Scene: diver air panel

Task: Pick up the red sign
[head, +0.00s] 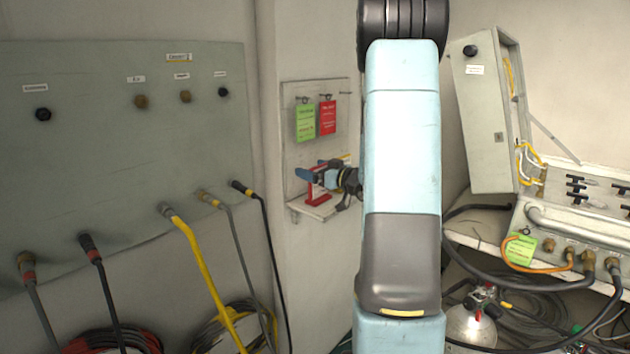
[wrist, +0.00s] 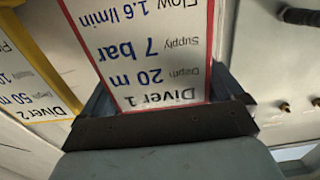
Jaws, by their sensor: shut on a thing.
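The red sign (wrist: 158,45) is a white card with a red border, reading Diver 1, 20 m, 7 bar, 1.6 l/min, upside down in the wrist view. My gripper (wrist: 165,98) is shut on it, with a finger at each side of the card. In the head view my gripper (head: 318,174) is at the small wall shelf, and the red sign (head: 316,190) shows edge-on beneath the fingers. Its red foot is at the shelf top; whether it touches is unclear. My gripper hides part of the sign.
A yellow-bordered Diver 2 sign (wrist: 35,85) stands close beside the red one. The shelf (head: 310,208) is narrow. Green (head: 305,123) and red (head: 327,118) tags hang on hooks above. A hose panel (head: 120,150) is left; an open cabinet (head: 485,120) is right.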

